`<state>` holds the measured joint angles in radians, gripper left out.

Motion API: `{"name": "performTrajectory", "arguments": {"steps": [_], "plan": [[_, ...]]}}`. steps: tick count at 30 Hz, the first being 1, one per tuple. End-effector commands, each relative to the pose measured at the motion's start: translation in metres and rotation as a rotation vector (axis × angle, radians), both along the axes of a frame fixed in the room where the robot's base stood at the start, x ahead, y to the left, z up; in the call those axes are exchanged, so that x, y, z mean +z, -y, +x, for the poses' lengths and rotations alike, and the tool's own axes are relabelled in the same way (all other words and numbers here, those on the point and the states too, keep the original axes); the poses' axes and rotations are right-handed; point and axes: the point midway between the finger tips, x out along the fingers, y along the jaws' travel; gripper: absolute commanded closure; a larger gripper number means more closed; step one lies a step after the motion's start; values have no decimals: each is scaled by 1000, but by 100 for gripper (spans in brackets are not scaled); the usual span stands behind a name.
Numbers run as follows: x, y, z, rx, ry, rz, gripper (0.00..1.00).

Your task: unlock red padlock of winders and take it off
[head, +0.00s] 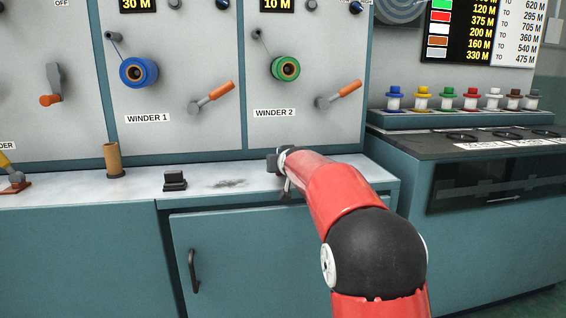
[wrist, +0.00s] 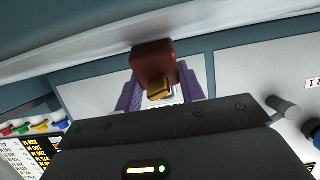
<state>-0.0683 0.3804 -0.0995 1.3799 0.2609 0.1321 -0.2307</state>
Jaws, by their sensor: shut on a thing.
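The red padlock shows in the wrist view as a dark red block (wrist: 153,58). A small gold-coloured piece (wrist: 159,89) is on its near side, facing my palm. My gripper (wrist: 158,82) has its purple fingers on either side and is shut on the padlock. A shackle cannot be made out. In the head view my gripper (head: 279,162) is low over the back right of the counter, below the winder 2 panel (head: 303,133). My wrist hides most of it, and the padlock cannot be seen there.
The light counter (head: 130,188) carries a dark block (head: 174,180) and a brown cylinder (head: 112,159) to the left. Winder handles (head: 210,97) and (head: 338,95) stick out above. A grey smudge (head: 229,183) marks clear counter between the block and my gripper.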

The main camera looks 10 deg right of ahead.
Motion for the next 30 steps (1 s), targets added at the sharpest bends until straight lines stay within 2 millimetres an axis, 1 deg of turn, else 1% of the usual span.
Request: {"name": "performTrajectory", "arguments": {"steps": [5,6,11,20,23,30], "plan": [[-3,0,0,0,-7,-1,100],[-3,0,0,0,-7,-1,56],[-3,0,0,0,-6,-1,36],[-2,0,-2,0,-6,-1,36],[2,0,-12,0,-4,-1,36],[15,0,-51,0,-4,0,36]]}}
